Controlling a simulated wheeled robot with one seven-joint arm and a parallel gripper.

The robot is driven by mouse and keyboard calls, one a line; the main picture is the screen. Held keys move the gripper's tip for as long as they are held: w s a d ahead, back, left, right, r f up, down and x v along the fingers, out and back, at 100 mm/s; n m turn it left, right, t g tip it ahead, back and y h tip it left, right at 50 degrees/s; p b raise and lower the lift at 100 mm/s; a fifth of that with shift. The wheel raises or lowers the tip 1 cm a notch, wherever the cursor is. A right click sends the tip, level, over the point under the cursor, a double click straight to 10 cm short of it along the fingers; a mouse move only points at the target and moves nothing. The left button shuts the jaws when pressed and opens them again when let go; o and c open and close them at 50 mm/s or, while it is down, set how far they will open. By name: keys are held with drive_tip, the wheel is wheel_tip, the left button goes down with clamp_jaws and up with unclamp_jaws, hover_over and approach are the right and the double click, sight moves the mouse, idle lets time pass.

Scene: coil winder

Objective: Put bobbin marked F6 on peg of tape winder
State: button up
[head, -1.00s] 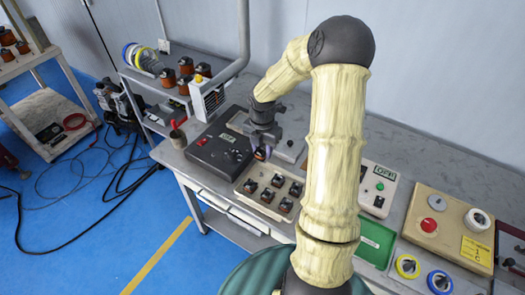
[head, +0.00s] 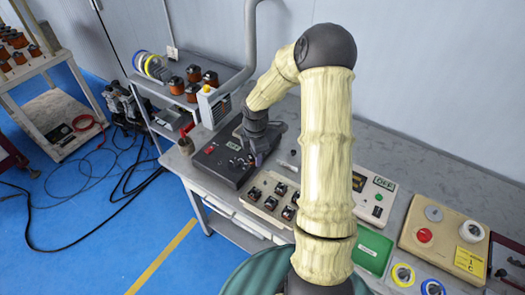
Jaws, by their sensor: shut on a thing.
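My gripper (head: 254,161) points down at the right edge of a black machine box (head: 215,165) with a red button. It is shut on a small bobbin, mostly hidden by the fingers; its mark cannot be read. Several small dark bobbins (head: 273,190) stand in rows in a beige tray (head: 268,213) just in front of the gripper. No label in view tells which machine is the tape winder, and its peg cannot be made out.
A beige control box (head: 443,237) with a red button stands at the right. A green tray (head: 371,250) and tape rolls (head: 402,275) lie near the front edge. A shelf (head: 185,100) with copper-coloured coils (head: 193,74) stands at the back left. A grey pipe (head: 250,45) rises behind the arm.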

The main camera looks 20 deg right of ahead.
drive_tip(key=m+p, duration=0.1)
drive_tip(key=a+r+m, duration=0.1)
drive_tip(key=m, duration=0.1)
drive_tip(key=a+m+p, duration=0.1)
drive_tip(key=shift+w+r+p, duration=0.3)
drive_tip(key=shift+r+p, duration=0.05)
drive_tip(key=a+r+m+p, duration=0.1)
drive_tip(key=a+m+p, duration=0.1)
drive_tip(key=m+p, duration=0.2)
drive_tip(key=w+a+r+m+p, duration=0.1)
drive_tip(key=a+m+p, duration=0.2)
drive_tip(key=m, duration=0.6)
drive_tip(key=shift+a+r+p, duration=0.3)
drive_tip(key=shift+r+p, duration=0.05)
drive_tip(key=shift+p, duration=0.25)
drive_tip(key=shift+w, duration=0.1)
